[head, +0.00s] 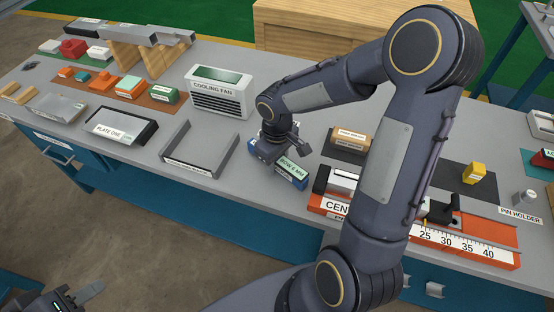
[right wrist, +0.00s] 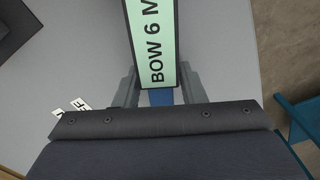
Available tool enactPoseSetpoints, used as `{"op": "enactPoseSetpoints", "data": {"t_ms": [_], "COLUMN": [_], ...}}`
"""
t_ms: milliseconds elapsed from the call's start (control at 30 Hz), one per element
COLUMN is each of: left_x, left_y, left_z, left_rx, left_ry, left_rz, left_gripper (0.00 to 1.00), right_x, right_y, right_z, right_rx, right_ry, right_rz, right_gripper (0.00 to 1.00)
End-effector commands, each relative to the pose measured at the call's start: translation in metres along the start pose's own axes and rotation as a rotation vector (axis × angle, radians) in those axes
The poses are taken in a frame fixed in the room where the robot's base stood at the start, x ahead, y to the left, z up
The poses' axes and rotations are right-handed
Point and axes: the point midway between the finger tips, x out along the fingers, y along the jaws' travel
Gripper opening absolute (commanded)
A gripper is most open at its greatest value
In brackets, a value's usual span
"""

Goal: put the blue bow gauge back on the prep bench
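The blue bow gauge (head: 284,177) is on or just above the grey bench top, near its front edge. Its pale green label, reading "BOW 6 M" in part, faces up; the label also fills the top middle of the right wrist view (right wrist: 162,45). My right gripper (head: 272,150) comes down over the gauge. In the right wrist view its fingers stand on both sides of the gauge, close against it, and it looks shut on it. The finger tips are partly hidden. My left gripper (head: 75,297) is at the bottom left, away from the bench, its fingers only partly visible.
A U-shaped grey tray (head: 190,160) lies left of the gauge. The cooling fan box (head: 218,92) stands behind it. The orange centre fixture with a scale (head: 470,245) lies to the right, partly behind my right arm. Some bare bench lies between tray and gauge.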

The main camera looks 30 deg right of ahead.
Motion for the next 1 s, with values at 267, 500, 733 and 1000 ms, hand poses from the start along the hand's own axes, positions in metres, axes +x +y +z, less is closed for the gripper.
{"op": "enactPoseSetpoints", "data": {"t_ms": [267,500,733,1000], "left_x": [-0.001,-0.004,-0.007,-0.01], "left_y": [0.0,0.002,0.003,0.005], "left_z": [0.0,-0.002,-0.004,-0.005], "left_rx": [0.0,0.0,0.0,0.0], "left_ry": [0.0,0.0,0.0,0.0], "left_rz": [0.0,0.0,0.0,0.0], "left_gripper": [0.36,0.36,0.36,0.36], "right_x": [-0.001,-0.01,-0.056,-0.107], "right_y": [0.0,0.001,0.001,0.0], "right_z": [0.0,-0.001,-0.002,-0.001], "right_rx": [0.0,0.0,0.002,0.0], "right_ry": [0.0,0.002,0.007,0.003], "right_rz": [0.0,0.002,0.004,0.003], "right_gripper": [0.52,0.52,0.52,0.52]}}
